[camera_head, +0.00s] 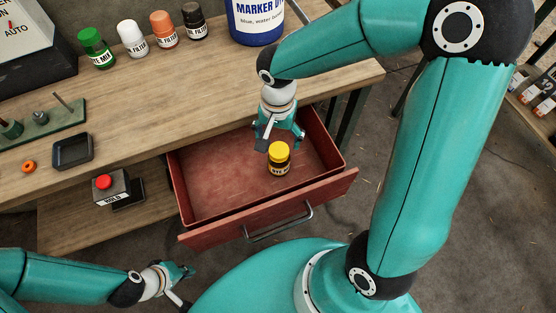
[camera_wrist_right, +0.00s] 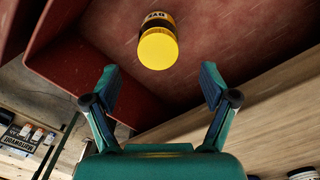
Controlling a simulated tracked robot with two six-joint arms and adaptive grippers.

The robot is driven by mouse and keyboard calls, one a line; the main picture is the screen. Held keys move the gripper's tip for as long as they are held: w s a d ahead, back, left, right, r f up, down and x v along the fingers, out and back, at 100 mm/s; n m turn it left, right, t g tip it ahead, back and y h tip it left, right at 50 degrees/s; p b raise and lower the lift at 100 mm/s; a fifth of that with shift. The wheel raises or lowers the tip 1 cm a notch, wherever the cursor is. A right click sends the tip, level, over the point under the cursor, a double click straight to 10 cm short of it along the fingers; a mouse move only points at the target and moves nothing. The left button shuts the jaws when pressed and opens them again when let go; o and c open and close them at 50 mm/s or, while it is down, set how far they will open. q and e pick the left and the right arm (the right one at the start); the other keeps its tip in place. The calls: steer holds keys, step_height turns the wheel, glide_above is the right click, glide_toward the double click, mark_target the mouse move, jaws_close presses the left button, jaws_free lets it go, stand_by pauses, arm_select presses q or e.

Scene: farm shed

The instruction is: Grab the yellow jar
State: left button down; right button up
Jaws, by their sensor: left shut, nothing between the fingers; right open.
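The yellow jar (camera_head: 279,158) has a yellow lid and a dark label band. It stands upright in the open red drawer (camera_head: 215,190), right of its middle. In the right wrist view the jar (camera_wrist_right: 158,48) shows lid-first, beyond and between the fingertips. My right gripper (camera_head: 279,138) is open and empty above the drawer, just behind the jar in the head view. Its fingers (camera_wrist_right: 158,82) show apart in the wrist view, with the jar not gripped. My left gripper (camera_head: 184,284) is shut and empty at the lower left, away from the drawer.
The wooden bench (camera_head: 200,100) carries a green jar (camera_head: 96,48), a white jar (camera_head: 132,39), an orange jar (camera_head: 164,29), a black jar (camera_head: 194,21) and a blue bucket (camera_head: 256,22). A red-button box (camera_head: 111,187) sits left of the drawer. The drawer walls surround the jar.

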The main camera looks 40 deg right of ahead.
mark_target(279, 150)
steer(key=shift+f, duration=3.3)
steer(key=shift+c, duration=0.3)
steer(key=c, duration=1.5)
steer(key=shift+r, duration=0.1)
